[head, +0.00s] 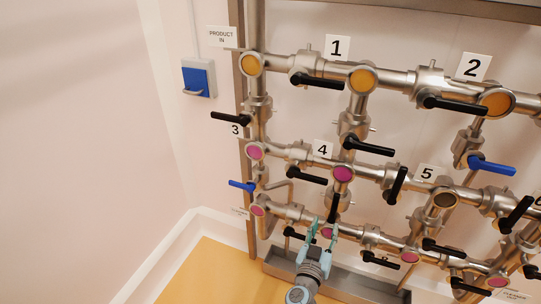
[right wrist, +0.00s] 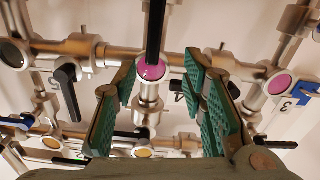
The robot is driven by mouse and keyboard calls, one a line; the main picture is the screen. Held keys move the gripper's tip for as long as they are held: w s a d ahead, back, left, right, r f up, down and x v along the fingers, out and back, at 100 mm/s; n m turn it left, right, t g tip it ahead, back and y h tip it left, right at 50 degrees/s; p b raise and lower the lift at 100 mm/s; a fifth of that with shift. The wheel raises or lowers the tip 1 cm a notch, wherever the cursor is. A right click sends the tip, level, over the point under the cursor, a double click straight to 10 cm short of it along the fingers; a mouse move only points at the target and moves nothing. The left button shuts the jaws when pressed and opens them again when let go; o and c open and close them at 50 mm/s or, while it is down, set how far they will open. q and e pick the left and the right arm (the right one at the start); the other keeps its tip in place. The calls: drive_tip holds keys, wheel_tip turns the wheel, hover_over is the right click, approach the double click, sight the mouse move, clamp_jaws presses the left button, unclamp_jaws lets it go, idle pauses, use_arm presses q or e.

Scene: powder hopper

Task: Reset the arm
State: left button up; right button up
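My right gripper (head: 324,226) is low in the middle of the head view, in front of the valve pipework. Its two fingers are spread apart. In the right wrist view, the open gripper (right wrist: 163,78) shows green finger pads with an empty gap between them. A black valve handle (head: 334,207) hangs upright just above the fingertips in the head view. In the right wrist view, which looks upside down, this handle (right wrist: 155,30) appears beyond the fingertips, by a magenta disc (right wrist: 151,70); contact is not visible. My left gripper is not in view.
Steel pipes with several black and blue handles fill the right side, including a blue handle (head: 491,165). A metal trough (head: 345,284) runs below the pipes. A blue wall box (head: 198,79) hangs at upper left. The left wall and yellow floor (head: 215,275) are clear.

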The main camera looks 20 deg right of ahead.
drive_tip(key=w+a+f+n+t+y, duration=0.1)
drive_tip(key=a+f+n+y, duration=0.2)
drive_tip(key=a+f+y, duration=0.65)
drive_tip(key=s+a+f+n+g+y, duration=0.25)
drive_tip(key=s+f+g, duration=0.25)
drive_tip(key=s+f, duration=0.85)
drive_tip(key=s+d+f+g, duration=0.2)
drive_tip(key=s+f, duration=0.2)
drive_tip(key=s, duration=0.6)
drive_tip(key=s+d+f+n+g, duration=0.1)
drive_tip(key=s+f, duration=0.4)
drive_tip(key=s, duration=0.5)
drive_tip(key=s+d+f+n+g, duration=0.1)
drive_tip(key=s+d+f+g, duration=0.2)
drive_tip(key=s, duration=0.7)
drive_tip(key=shift+s+d+f+g+h+b, duration=0.25)
drive_tip(key=shift+f+g+h+b, duration=0.15)
drive_tip(key=shift+f+g, duration=0.5)
